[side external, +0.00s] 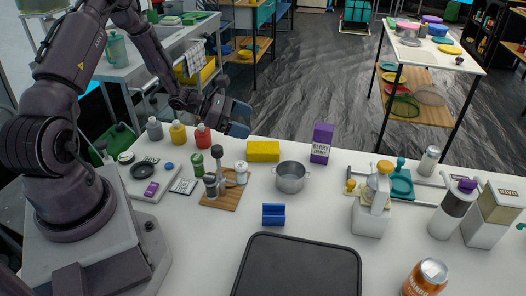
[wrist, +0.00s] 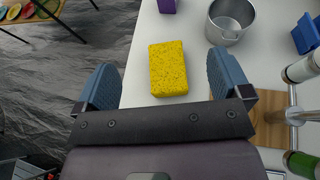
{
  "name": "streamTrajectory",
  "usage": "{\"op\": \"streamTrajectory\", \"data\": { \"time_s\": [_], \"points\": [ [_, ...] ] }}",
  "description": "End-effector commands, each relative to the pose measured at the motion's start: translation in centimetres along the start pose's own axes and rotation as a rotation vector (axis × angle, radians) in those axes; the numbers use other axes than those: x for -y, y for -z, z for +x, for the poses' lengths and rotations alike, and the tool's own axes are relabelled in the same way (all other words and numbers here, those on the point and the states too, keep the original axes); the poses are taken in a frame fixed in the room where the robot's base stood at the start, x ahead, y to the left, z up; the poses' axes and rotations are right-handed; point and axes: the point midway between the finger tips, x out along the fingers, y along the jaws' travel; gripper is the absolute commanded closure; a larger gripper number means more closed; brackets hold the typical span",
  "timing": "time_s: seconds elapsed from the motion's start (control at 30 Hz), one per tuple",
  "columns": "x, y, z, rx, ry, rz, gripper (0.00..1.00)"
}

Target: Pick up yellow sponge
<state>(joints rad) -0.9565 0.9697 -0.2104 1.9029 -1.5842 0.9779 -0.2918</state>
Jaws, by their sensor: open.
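The yellow sponge (side external: 263,151) lies flat on the white table near its far edge. It also shows in the wrist view (wrist: 168,69), beyond and between the two blue fingers. My gripper (side external: 240,118) is open and empty, to the left of the sponge and above the table's far edge in the side view. In the wrist view my gripper (wrist: 167,84) has its fingers wide apart, wider than the sponge's near side. No finger touches the sponge.
A metal pot (side external: 291,177) stands right of the sponge, with a purple carton (side external: 321,143) behind it. A red bottle (side external: 203,136) and other bottles stand left. A wooden board (side external: 226,192) with shakers and a blue holder (side external: 273,214) are nearer. A dark tray (side external: 300,268) lies in front.

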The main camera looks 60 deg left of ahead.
Motion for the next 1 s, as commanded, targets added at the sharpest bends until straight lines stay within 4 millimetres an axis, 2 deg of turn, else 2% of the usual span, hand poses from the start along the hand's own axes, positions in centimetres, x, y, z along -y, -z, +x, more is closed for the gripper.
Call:
{"op": "streamTrajectory", "data": {
  "time_s": [0.3,0.57,0.8,1.0],
  "points": [
    [0.0,4.6,1.9,0.001,-0.005,-0.010,0.04],
    [0.0,6.6,2.7,0.000,-0.003,-0.008,0.04],
    [0.0,6.5,6.5,0.001,-0.002,-0.004,0.04],
    [-0.1,6.5,7.7,0.001,-0.004,-0.005,0.04]
  ]
}}
